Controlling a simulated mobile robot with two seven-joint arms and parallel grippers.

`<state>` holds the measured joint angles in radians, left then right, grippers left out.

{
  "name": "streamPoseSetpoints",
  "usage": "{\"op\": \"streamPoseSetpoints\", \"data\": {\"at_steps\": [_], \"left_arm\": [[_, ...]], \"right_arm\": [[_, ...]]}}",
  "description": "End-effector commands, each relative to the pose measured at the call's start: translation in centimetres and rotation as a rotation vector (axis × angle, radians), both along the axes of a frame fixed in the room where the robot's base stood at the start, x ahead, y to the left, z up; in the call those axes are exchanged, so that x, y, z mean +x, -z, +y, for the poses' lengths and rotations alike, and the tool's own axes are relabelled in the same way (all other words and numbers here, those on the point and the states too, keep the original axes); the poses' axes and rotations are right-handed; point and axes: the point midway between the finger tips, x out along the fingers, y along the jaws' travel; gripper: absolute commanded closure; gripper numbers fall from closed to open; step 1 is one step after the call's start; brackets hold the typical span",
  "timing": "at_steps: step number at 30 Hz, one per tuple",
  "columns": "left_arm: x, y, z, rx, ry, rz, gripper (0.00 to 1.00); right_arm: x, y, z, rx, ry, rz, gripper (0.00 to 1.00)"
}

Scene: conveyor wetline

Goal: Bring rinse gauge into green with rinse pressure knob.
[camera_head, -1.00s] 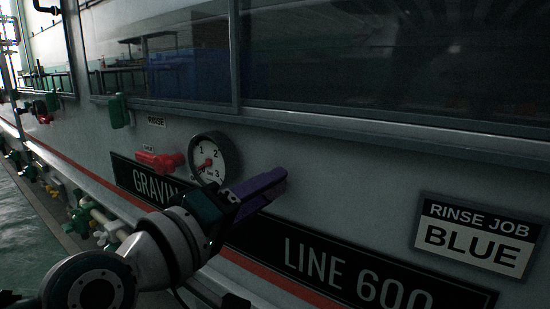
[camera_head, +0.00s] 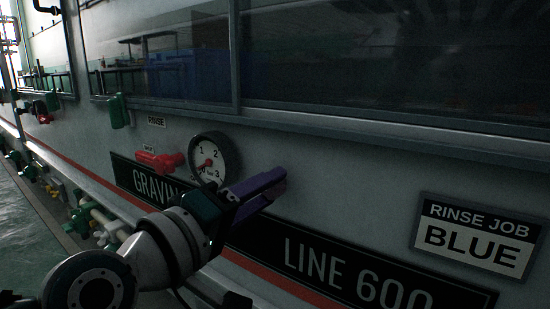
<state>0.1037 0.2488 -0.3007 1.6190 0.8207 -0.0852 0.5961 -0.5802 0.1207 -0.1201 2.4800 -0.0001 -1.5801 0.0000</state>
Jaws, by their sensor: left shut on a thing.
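The round rinse gauge (camera_head: 217,158) is on the machine wall left of centre, white-faced with a dark rim. Its red needle points to the lower left, near the low end of the scale. No green band can be made out at this size. My left gripper (camera_head: 272,188), with purple fingers, is at the wall just right of and below the gauge. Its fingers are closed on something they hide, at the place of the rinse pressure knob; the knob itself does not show. My right gripper is not in view.
A red valve handle (camera_head: 160,160) sits left of the gauge under a RINSE label (camera_head: 156,122). A LINE 600 nameplate (camera_head: 340,272) runs below the gripper. A RINSE JOB BLUE sign (camera_head: 478,238) is at the right. Windows run above.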

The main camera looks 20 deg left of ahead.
Motion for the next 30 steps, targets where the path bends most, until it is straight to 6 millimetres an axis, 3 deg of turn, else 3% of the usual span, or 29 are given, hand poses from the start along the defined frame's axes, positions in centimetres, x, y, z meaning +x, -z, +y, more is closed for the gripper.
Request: {"op": "streamPoseSetpoints", "data": {"at_steps": [4, 12, 16, 30], "left_arm": [[0.00, -0.04, -0.01, -0.214, -0.001, 0.078, 0.98], [0.00, -0.02, 0.00, -0.247, -0.001, 0.089, 0.98], [0.00, -0.03, 0.01, -0.385, -0.001, 0.140, 0.98], [0.00, 0.00, 0.01, -0.372, 0.000, 0.135, 0.98]], "right_arm": [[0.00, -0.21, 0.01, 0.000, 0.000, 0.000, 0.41], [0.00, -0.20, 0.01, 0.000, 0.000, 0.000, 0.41], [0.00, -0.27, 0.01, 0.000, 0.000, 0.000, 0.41], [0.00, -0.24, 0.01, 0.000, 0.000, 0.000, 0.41]]}}
